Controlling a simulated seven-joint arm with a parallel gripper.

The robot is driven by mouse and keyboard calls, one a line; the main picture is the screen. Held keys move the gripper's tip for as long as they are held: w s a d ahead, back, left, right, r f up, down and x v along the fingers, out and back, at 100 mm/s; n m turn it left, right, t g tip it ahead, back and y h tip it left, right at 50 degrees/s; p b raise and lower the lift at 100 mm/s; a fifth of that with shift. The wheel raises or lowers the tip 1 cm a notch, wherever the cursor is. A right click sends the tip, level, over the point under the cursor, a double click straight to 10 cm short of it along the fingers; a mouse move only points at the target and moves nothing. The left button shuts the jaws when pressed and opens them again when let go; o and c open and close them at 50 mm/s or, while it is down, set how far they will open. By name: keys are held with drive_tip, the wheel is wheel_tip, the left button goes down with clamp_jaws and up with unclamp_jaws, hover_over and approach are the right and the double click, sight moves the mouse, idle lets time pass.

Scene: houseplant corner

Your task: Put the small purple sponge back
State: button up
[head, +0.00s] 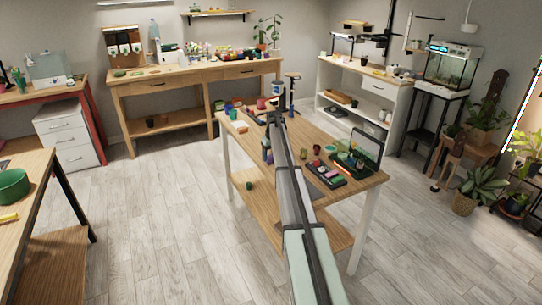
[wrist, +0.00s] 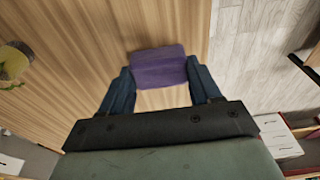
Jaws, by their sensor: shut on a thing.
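The small purple sponge (wrist: 158,69) shows in the wrist view between the tips of my dark blue fingers. My gripper (wrist: 161,76) is shut on it, with a finger at each side. Below it is a wooden surface (wrist: 60,60), whose edge runs just right of the sponge. I cannot tell whether the sponge touches the wood. In the head view my arm reaches out over the middle table (head: 240,130) toward the back. The sponge cannot be made out there.
Grey floor (wrist: 248,60) lies right of the edge. In the head view, a black tray (head: 326,174) and an open green case (head: 358,160) stand right of my arm. A workbench (head: 190,82) stands behind.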

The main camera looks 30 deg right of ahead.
drive_tip(key=o, duration=1)
drive_tip(key=shift+f, duration=0.1)
drive_tip(key=r, duration=0.4)
drive_tip(key=s+r, duration=0.1)
drive_tip(key=r, duration=0.7)
drive_tip(key=shift+s, duration=0.4)
